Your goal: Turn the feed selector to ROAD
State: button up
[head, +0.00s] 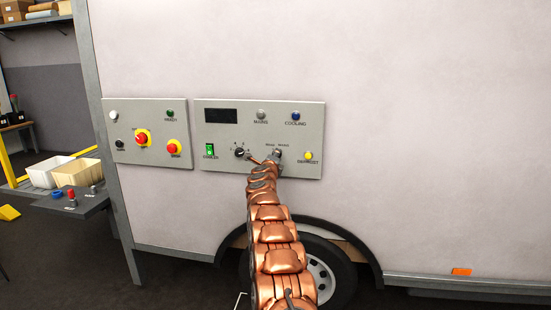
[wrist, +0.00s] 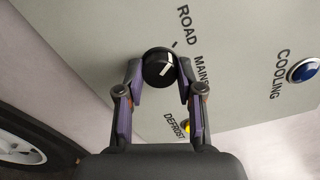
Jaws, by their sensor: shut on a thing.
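The feed selector is a round black knob (wrist: 158,67) with a white pointer line, on the grey panel in the wrist view. The ROAD label (wrist: 184,24) and the MAINS label (wrist: 202,75) are printed beside it. The white line is slanted; I cannot tell for sure which label it points to. A short dark tick is on the panel near the knob. My gripper (wrist: 161,80) has its two fingers on either side of the knob and is shut on it. In the head view my gripper (head: 277,156) is at the panel, and it hides most of the selector.
The same panel (head: 222,169) carries a dark display, a green switch (head: 210,150), another black knob (head: 240,152), a blue COOLING button (head: 296,116) and a yellow DEFROST button (head: 308,156). A second panel (head: 122,150) with red buttons is at left. A wheel (head: 322,278) is below.

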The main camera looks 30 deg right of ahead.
jog(key=shift+d, duration=0.1)
jog(key=o, duration=1.2)
jog(key=shift+c, duration=0.2)
jog(key=shift+s+a+r, duration=0.1)
jog(key=shift+a, duration=0.1)
